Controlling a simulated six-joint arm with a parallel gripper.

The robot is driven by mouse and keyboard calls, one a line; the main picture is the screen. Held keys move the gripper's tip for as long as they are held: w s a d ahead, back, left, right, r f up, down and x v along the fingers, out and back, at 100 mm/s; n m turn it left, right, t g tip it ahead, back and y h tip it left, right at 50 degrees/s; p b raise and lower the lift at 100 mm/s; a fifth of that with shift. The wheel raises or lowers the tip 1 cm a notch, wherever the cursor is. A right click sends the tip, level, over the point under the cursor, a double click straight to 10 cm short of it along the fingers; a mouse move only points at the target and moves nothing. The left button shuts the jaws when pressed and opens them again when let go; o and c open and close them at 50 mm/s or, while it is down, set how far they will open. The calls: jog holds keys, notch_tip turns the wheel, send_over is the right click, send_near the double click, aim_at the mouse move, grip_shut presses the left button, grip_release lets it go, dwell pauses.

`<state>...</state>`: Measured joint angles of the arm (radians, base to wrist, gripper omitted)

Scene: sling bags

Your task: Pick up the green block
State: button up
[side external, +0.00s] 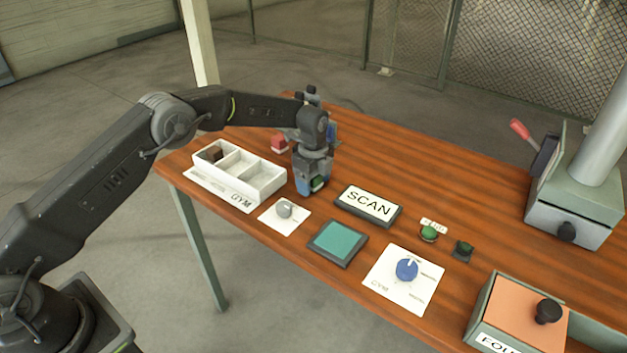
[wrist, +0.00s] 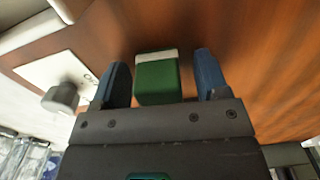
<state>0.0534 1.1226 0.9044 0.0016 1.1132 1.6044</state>
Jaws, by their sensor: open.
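The green block (wrist: 157,83) has a pale band across it and sits on the wooden table. In the wrist view it lies between the two blue fingers of my gripper (wrist: 163,85), with a gap on each side. In the side view my gripper (side external: 312,188) points down at the table, right of the white tray. A bit of the green block (side external: 319,184) shows beside the fingers there; the rest is hidden by my gripper.
The white divided tray (side external: 262,186) holds a dark brown block (side external: 213,154). A red block (side external: 279,143) stands behind it. A grey knob (side external: 284,209) and the SCAN sign (side external: 369,205) are close to my gripper. The blue dial (side external: 406,269) is farther right. Bare table lies behind the sign.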

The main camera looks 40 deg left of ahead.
jog(key=shift+c, duration=0.5)
jog(key=c, duration=0.9)
